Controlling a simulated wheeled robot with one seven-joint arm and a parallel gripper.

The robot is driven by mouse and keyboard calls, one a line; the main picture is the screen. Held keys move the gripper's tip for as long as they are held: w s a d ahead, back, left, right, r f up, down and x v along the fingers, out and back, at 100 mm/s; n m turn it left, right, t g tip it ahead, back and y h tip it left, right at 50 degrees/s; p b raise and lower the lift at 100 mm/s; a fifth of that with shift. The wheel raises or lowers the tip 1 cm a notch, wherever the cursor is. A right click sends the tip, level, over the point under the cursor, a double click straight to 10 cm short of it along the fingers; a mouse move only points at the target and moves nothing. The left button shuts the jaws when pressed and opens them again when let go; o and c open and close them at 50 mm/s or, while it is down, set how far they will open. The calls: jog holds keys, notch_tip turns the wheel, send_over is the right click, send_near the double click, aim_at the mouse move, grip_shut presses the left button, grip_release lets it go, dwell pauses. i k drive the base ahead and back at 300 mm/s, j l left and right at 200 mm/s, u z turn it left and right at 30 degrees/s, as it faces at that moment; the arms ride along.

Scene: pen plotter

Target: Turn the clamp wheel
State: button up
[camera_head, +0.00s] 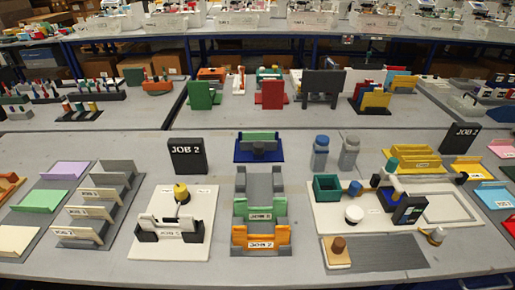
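I cannot tell for certain which part is the clamp wheel. A pen plotter-like machine (325,218) on a white board stands right of centre, with a dark green open box (327,188), a blue knob (355,188), a white round knob with a dark base (354,214) and a black panel (410,209). My gripper is not in view.
A black JOB 2 sign (187,156) stands behind the left board. Stacked grey, green and orange trays (261,238) stand in the middle. Two grey bottles, one blue-capped (320,152), stand behind the machine. Card racks (92,213) fill the left. A grey mat (390,252) lies in front right.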

aim_at(259, 146)
jog(key=i+j+z, duration=0.15)
jog(key=j, duration=0.25)
jog(key=i+j+z, duration=0.2)
jog(key=j, duration=0.2)
jog(key=i+j+z, duration=0.15)
jog(key=j, duration=0.25)
jog(key=k, duration=0.05)
